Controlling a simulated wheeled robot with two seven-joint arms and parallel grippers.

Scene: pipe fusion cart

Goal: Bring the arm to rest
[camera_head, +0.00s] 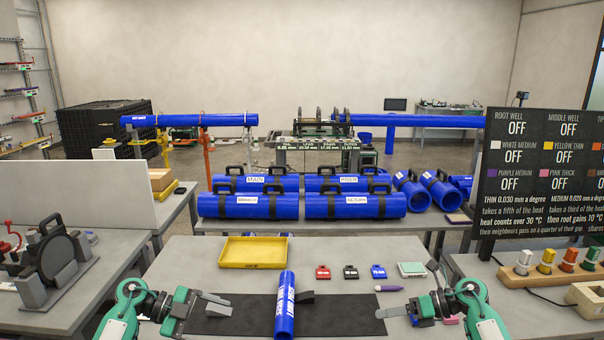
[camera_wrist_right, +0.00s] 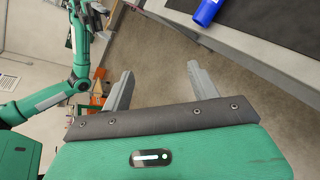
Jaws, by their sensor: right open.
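My right gripper (camera_head: 393,313) is at the front right of the table in the camera_head view, near the right end of the black mat. In the right wrist view its two grey fingers (camera_wrist_right: 158,88) stand wide apart with nothing between them, over the floor beside the table edge. My left gripper (camera_head: 231,304) is at the left end of the mat, its two fingers apart and empty. A blue pipe (camera_head: 286,305) with white lettering lies on the mat between the grippers, touching neither. Its end also shows in the right wrist view (camera_wrist_right: 208,10).
The black mat (camera_head: 340,315) spans the table front. A yellow tray (camera_head: 253,252), red, black and blue blocks (camera_head: 378,271), and a purple marker (camera_head: 388,289) sit behind. A dark display board (camera_head: 540,170) stands at right; labelled blue pipes (camera_head: 355,205) lie on the table beyond.

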